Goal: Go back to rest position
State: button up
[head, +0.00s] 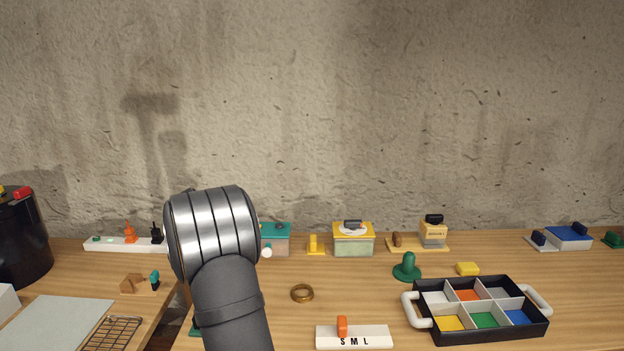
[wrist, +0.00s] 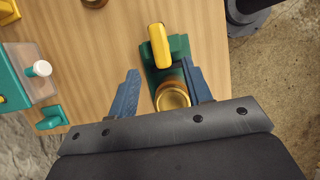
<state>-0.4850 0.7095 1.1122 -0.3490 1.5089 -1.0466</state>
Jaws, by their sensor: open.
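In the wrist view my gripper (wrist: 160,68) is open, its two blue fingers spread apart. A green stand (wrist: 174,75) with a yellow handle (wrist: 160,46) lies below, in the space between the fingers. A round gold-rimmed piece (wrist: 173,97) also shows between them, closer to the right finger; I cannot tell whether it touches. Neither finger is closed on anything. In the head view my own arm covers the gripper, and only a green edge (head: 195,330) shows beside the arm.
A brass ring (head: 302,293) lies on the wooden table. A black compartment tray (head: 478,337) stands at right, near a white S M L block (head: 375,338) and a green knobbed piece (head: 407,268). Boxes, including a yellow-lidded one (head: 353,245), line the back by the wall.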

jog(key=x, duration=0.7)
jog(key=shift+d, duration=0.1)
jog(key=shift+w+d+f, duration=0.1)
jog(key=shift+d+f, duration=0.05)
jog(key=shift+f, duration=0.25)
jog(key=m+g, duration=0.1)
jog(key=m, duration=0.2)
jog(key=m+g, duration=0.1)
jog(key=m, duration=0.3)
jog(key=shift+w+r+g+y, duration=0.1)
jog(key=shift+g+y, duration=0.2)
